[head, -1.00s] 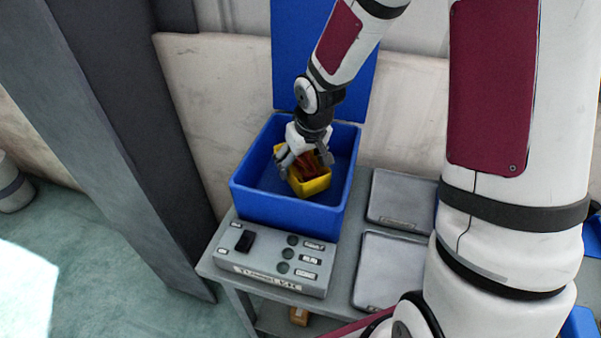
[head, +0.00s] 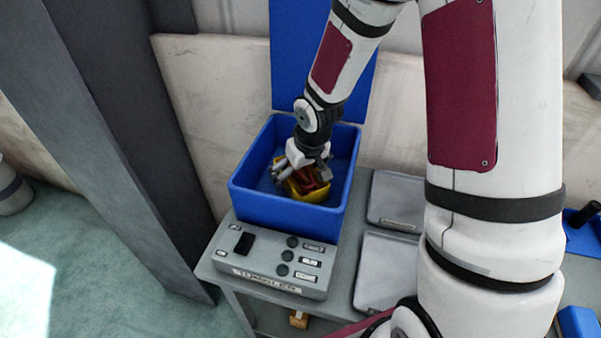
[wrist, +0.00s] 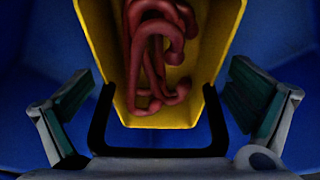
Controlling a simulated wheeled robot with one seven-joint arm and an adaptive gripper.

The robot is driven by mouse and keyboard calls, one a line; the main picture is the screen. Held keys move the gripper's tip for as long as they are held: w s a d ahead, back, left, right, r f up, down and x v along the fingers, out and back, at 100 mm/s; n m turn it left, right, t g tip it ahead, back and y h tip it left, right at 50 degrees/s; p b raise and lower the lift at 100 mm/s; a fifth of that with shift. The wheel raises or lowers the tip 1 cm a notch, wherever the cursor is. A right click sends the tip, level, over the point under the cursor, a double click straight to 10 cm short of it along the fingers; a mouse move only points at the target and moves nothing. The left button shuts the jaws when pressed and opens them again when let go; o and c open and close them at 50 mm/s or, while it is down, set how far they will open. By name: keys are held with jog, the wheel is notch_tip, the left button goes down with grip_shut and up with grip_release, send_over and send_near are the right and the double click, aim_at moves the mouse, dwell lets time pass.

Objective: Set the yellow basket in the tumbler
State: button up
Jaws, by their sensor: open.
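The yellow basket (head: 315,195) is inside the open blue tumbler box (head: 283,212), towards its right side, and looks slightly tilted. Red hooked parts (head: 308,179) lie in it; they also show in the wrist view (wrist: 157,50). My gripper (head: 301,172) is down in the box at the basket. In the wrist view the gripper (wrist: 160,90) is open, with one finger on each side of the basket's near end and visible gaps. A black U-shaped handle (wrist: 155,151) lies between the fingers. The basket's underside is hidden.
The blue lid (head: 378,85) stands open behind the box. A grey control box (head: 270,268) with a black switch and several round buttons sits in front. Two grey trays (head: 388,272) lie to the right. A dark pillar (head: 120,130) rises at the left.

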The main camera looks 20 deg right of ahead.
aim_at(307, 185)
jog(key=s+r+h+p, duration=0.1)
jog(key=s+r, duration=0.3)
jog(key=r, duration=0.4)
jog(key=s+d+r+p, duration=0.1)
jog(key=s+r, duration=0.4)
jog(key=r, duration=0.2)
jog(key=s+r+h+p, duration=0.1)
jog(key=s+r, duration=0.3)
jog(key=r, duration=0.4)
jog(key=s+r+m, duration=0.1)
jog(key=s+r, duration=0.2)
jog(key=s, duration=0.3)
jog(key=s+r+t+y, duration=0.1)
jog(key=s+r, duration=0.1)
jog(key=s, duration=0.5)
jog(key=shift+s+a+r+m+t+y, duration=0.2)
jog(key=shift+a+r+m+t+y, duration=0.1)
jog(key=shift+a+r+m, duration=0.1)
